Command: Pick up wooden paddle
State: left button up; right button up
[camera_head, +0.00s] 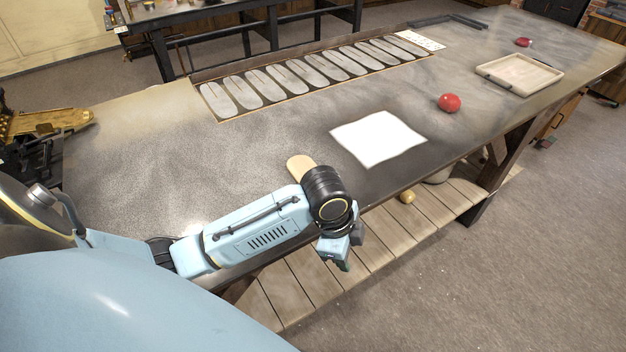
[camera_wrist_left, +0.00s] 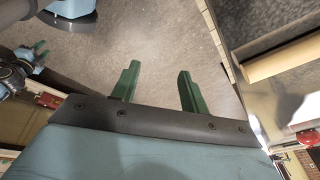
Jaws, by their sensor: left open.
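The light wooden piece that looks like the paddle (camera_head: 300,165) lies on the workbench near its front edge. Only its rounded end shows in the head view; my left arm hides the rest. My left gripper (camera_head: 338,252) hangs just off the front edge of the bench, apart from the paddle. In the left wrist view its two green fingers (camera_wrist_left: 157,85) are spread, with bare floor between them. Another gripper with green finger parts, probably my right one (camera_wrist_left: 36,58), shows small at the left of that view; its opening is unclear.
The grey workbench (camera_head: 250,155) has a white sheet (camera_head: 378,138), a red ball (camera_head: 449,103), a wooden tray (camera_head: 520,74) and a long slotted rack (camera_head: 310,72). A slatted shelf (camera_head: 385,250) lies below the front edge. The left part of the benchtop is clear.

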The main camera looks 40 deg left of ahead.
pick_arm(q)
jog(key=w+a+r+m, duration=0.1)
jog(key=w+a+r, duration=0.1)
jog(key=w+a+r+m+y, duration=0.1)
jog(key=w+a+r+m, duration=0.1)
jog(key=w+r, duration=0.1)
jog(key=w+a+r+m+g, duration=0.1)
jog(key=w+a+r+m, duration=0.1)
jog(key=r, duration=0.1)
jog(key=shift+w+a, duration=0.25)
jog(key=shift+a, duration=0.1)
jog(key=w+a+r+m+g+y, duration=0.1)
jog(key=w+a+r+m, duration=0.2)
jog(key=a+r, duration=0.35)
notch_tip(320, 180, down, 6)
jog(key=shift+s+f, duration=0.15)
jog(key=shift+f, duration=0.1)
jog(key=shift+a+f, duration=0.2)
jog(key=shift+f, duration=2.55)
jog(key=shift+c, duration=0.2)
grip_shut()
